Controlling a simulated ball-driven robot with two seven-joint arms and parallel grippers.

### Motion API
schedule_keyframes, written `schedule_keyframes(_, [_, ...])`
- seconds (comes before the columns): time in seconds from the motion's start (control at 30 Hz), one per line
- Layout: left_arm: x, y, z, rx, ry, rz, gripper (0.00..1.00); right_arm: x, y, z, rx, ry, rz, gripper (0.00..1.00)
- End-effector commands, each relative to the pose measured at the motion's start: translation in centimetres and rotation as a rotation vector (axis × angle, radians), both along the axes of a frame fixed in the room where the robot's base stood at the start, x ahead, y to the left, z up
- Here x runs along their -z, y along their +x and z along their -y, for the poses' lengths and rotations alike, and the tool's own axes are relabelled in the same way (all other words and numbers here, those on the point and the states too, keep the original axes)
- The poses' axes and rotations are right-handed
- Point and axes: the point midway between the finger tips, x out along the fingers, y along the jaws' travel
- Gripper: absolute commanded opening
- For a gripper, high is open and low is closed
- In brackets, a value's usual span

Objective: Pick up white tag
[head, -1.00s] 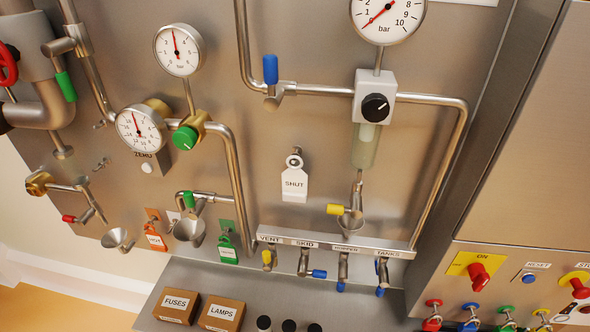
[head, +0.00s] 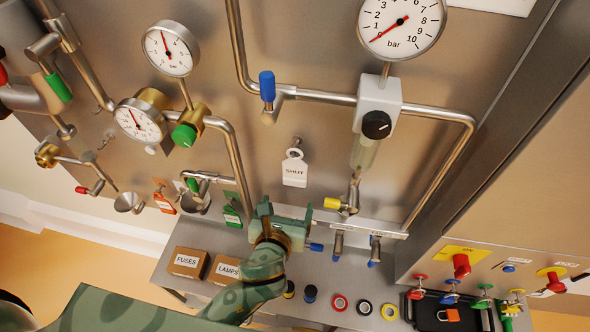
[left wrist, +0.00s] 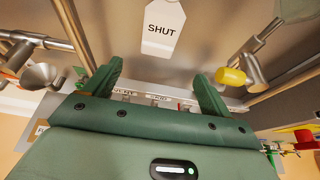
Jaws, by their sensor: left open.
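The white tag (head: 295,171), marked SHUT, hangs from a small peg on the steel panel, in the middle of the head view. In the left wrist view the white tag (left wrist: 163,27) shows at the top, ahead of the fingers and between their lines. My left gripper (head: 286,211) is green, open and empty. It is below the tag and apart from it, in front of the labelled valve manifold. Its two fingers (left wrist: 157,82) stand wide apart in the left wrist view. My right gripper is not in view.
A yellow-handled valve (head: 335,203) is right of the tag. A blue-handled valve (head: 267,88) is above it. The manifold (head: 375,228) runs below, partly hidden by my gripper. Orange (head: 163,197) and green (head: 232,214) tags hang at left. Boxes (head: 187,262) stand on the shelf.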

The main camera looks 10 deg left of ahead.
Motion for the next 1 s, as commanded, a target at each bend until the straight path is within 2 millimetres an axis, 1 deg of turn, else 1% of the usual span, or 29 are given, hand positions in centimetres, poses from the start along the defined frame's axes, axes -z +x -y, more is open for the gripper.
schedule_keyframes(0.03, [0.6,1.3,0.0,-0.002,0.001,0.002,0.84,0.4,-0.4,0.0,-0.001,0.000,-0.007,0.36])
schedule_keyframes(0.1, [1.4,2.9,0.0,-0.002,-0.001,0.001,0.84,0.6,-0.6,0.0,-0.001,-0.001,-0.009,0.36])
schedule_keyframes(0.2, [2.2,4.9,0.0,-0.001,-0.003,-0.001,0.84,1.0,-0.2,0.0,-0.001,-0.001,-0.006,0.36])
schedule_keyframes(0.3, [2.7,6.2,0.0,-0.001,-0.003,-0.001,0.84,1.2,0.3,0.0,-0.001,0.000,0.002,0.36])
schedule_keyframes(0.47, [3.1,7.3,-0.1,-0.002,-0.004,-0.002,0.84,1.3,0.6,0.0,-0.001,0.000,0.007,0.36])
schedule_keyframes(0.73, [4.8,11.1,-0.4,-0.001,-0.005,-0.002,0.84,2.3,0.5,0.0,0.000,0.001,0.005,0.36])
schedule_keyframes(0.83, [4.9,11.6,-0.4,0.000,-0.006,-0.003,0.84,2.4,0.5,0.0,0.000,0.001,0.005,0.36])
schedule_keyframes(1.0, [4.9,11.6,-0.4,0.000,-0.006,-0.003,0.84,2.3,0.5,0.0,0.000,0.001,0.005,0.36])
